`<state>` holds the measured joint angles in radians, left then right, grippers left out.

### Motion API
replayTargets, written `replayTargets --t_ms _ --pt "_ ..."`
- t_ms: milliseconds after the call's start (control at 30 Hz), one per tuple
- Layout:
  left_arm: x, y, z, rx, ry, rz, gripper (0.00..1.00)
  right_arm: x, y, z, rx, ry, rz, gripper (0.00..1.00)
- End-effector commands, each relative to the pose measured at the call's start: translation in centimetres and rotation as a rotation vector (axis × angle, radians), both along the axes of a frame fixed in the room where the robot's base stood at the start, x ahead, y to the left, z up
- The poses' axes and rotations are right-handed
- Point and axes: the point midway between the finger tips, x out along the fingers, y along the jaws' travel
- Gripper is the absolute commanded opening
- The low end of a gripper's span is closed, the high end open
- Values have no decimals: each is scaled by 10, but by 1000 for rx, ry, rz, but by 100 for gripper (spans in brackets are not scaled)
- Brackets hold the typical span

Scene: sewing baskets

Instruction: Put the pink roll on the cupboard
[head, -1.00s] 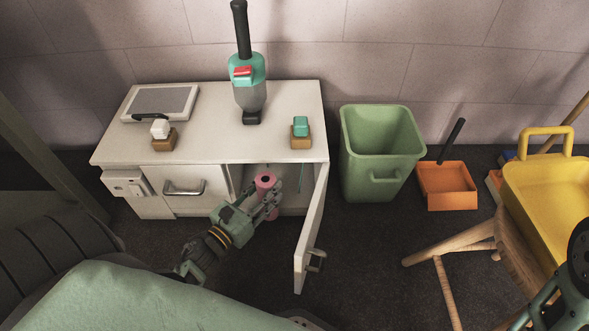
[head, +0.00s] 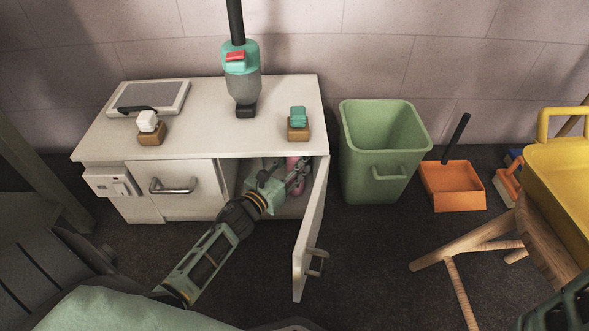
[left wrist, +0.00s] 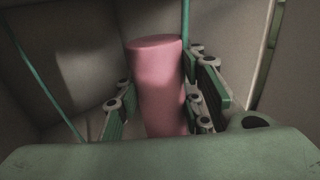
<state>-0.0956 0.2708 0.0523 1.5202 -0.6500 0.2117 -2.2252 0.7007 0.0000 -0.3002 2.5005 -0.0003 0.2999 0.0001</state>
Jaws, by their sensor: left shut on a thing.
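The pink roll (head: 297,187) is inside the open compartment of the white cupboard (head: 240,145), partly hidden by my gripper. In the left wrist view the roll (left wrist: 160,85) stands upright, with its side and flat top showing. My left gripper (head: 291,174) reaches through the doorway and is shut on the roll, one finger on each side of it. The left wrist view also shows the left gripper's fingers (left wrist: 163,98). Whether the roll's base touches the compartment floor is hidden.
The open cupboard door (head: 313,235) stands right of my arm. The cupboard top holds a teal and grey appliance (head: 243,80), a grey tray-like device (head: 150,97) and two small brushes or blocks. A green bin (head: 380,165) and orange dustpan (head: 453,187) stand to the right.

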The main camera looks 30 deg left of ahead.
Motion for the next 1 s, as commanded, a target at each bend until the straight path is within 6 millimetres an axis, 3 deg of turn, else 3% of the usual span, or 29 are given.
replayTargets --t_ms 33,400,433,600,1000 --pt "0 0 -8 0 -2 -1 7 0 0 -8 0 1 0 40" --pt "0 0 -9 1 -2 0 7 0 0 -10 -1 -1 0 40" --pt "0 0 -9 1 -1 0 37 0 0 -9 -1 0 0 40" --pt "0 0 -8 0 -1 0 52 0 0 -8 -1 0 0 40" --pt "0 0 -5 0 -1 -1 54 0 0 -5 -1 0 0 40"
